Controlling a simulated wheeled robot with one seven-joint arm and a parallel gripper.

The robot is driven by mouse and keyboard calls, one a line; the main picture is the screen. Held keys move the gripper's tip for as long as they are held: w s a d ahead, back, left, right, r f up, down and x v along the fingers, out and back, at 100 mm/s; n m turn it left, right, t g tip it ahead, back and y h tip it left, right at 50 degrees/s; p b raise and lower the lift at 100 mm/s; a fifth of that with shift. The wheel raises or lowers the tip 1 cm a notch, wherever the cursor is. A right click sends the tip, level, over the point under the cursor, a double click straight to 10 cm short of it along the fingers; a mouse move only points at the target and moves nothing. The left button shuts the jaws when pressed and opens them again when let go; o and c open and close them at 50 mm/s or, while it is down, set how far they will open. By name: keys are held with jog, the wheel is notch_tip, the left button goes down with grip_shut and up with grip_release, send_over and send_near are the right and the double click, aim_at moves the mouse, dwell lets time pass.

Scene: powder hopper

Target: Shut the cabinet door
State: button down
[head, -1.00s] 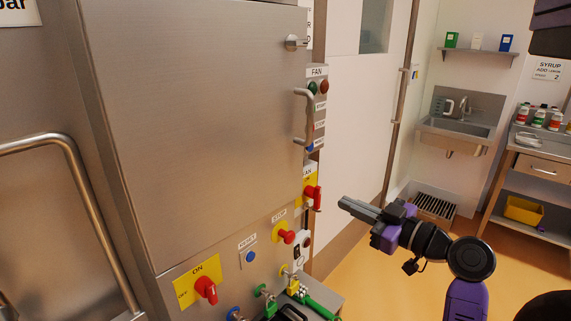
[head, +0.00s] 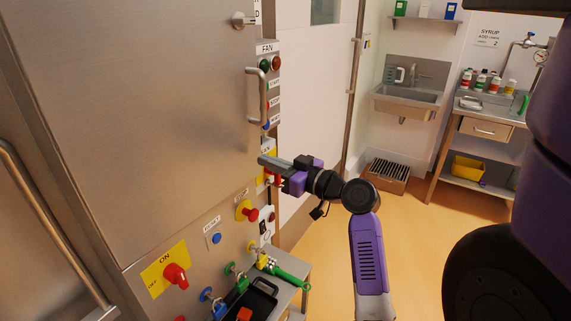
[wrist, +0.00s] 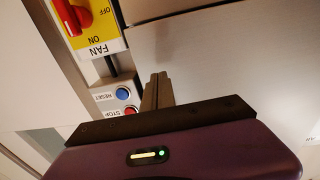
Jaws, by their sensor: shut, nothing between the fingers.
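The cabinet door (head: 145,110) is a large brushed-steel panel filling the left of the head view. It has a vertical bar handle (head: 251,98) at its right edge and a round metal fitting (head: 240,19) above that. I cannot tell how far it stands from its frame. My gripper (head: 264,162) is shut and empty, just below the handle at the door's lower right corner. In the wrist view my closed fingers (wrist: 157,90) lie in front of a steel panel, beside the fan controls. Whether they touch the door is unclear.
A red fan switch on a yellow plate (wrist: 98,25) is close to my fingers. Red STOP knob (head: 247,211), blue RESET button (head: 216,239) and red ON/OFF switch (head: 175,275) jut out below the door. Open floor (head: 320,265) lies right, before the sink (head: 405,100).

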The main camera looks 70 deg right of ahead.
jog(key=shift+p+x, duration=0.3)
jog(key=shift+x, duration=1.1)
